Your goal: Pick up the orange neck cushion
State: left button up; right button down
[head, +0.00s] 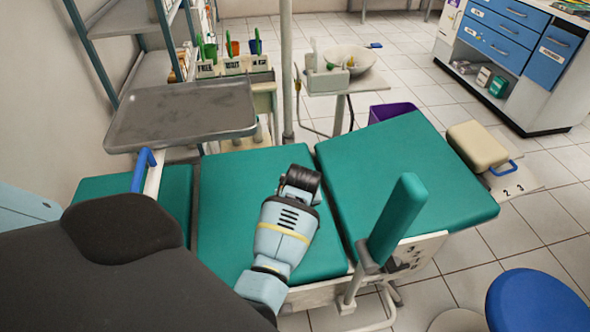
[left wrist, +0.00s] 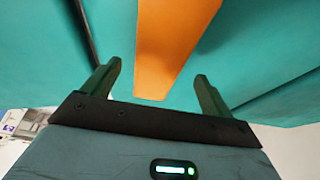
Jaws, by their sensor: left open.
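The orange neck cushion (left wrist: 170,40) shows in the left wrist view as an orange strip against teal padding, its near end between my fingers. I cannot make it out in the head view, where my left gripper (head: 302,178) is over the teal chair. In the left wrist view my left gripper (left wrist: 158,75) is open, one finger on each side of the strip with a gap to it. Whether anything touches is unclear. In the head view its fingers are hidden behind its dark front end. My right gripper is not in view.
A grey tray (head: 180,112) overhangs the back left. A blue stool (head: 535,302) stands at the front right.

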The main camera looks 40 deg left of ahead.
pick_arm(q)
jog(key=b+x, duration=0.1)
jog(key=x, duration=0.3)
jog(key=shift+w+f, duration=0.15)
jog(key=shift+f, duration=0.25)
jog(key=shift+c, duration=0.4)
jog(key=c, duration=1)
jog(key=shift+r, duration=0.1)
jog(key=shift+c, duration=0.2)
